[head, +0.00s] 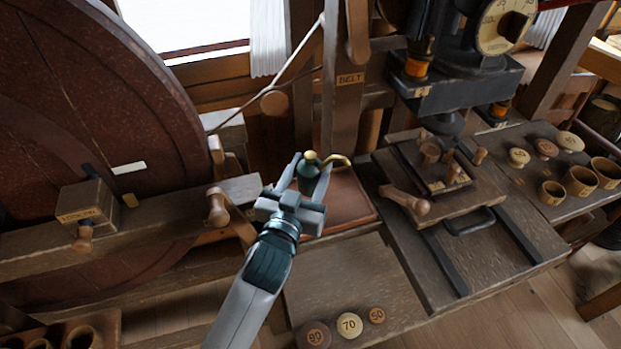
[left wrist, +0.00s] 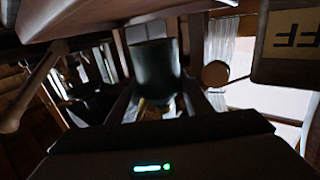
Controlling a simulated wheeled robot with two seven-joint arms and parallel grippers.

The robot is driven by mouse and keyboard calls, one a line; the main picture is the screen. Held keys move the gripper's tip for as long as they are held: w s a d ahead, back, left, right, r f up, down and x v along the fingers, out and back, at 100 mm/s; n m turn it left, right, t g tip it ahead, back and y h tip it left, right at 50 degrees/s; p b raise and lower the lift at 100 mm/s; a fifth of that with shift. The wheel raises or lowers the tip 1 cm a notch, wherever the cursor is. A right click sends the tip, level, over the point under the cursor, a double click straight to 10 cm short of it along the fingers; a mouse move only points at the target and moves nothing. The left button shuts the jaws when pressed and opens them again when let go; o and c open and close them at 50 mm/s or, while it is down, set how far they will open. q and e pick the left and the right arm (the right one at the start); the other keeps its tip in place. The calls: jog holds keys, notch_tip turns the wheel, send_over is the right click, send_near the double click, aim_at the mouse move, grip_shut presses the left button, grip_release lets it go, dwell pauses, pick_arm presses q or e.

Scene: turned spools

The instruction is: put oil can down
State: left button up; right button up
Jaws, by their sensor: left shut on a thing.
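The oil can (head: 309,178) is a small dark green can with a brass top and a curved brass spout pointing right. My left gripper (head: 305,172) is shut on it. In the head view the can is over or at the reddish-brown tray (head: 350,208) beside the wooden post; I cannot tell whether it touches the tray. In the left wrist view the can (left wrist: 155,68) shows as a dark green cylinder between the fingers. My right gripper is in neither view.
A large dark red wheel (head: 90,120) fills the left. A wooden handle (head: 217,206) stands just left of my gripper. A press with a wooden fixture (head: 440,165) is at right. Discs (head: 349,325) marked with numbers lie at the front of the bench (head: 350,275), whose middle is clear.

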aim_at(310, 155)
pick_arm(q)
notch_tip(310, 155, up, 6)
jog(key=shift+r, duration=0.1)
jog(key=shift+b, duration=0.3)
dwell(0.3)
jog(key=shift+f+b, duration=0.3)
jog(key=shift+f, duration=0.05)
jog(key=shift+r, duration=0.15)
dwell(0.6)
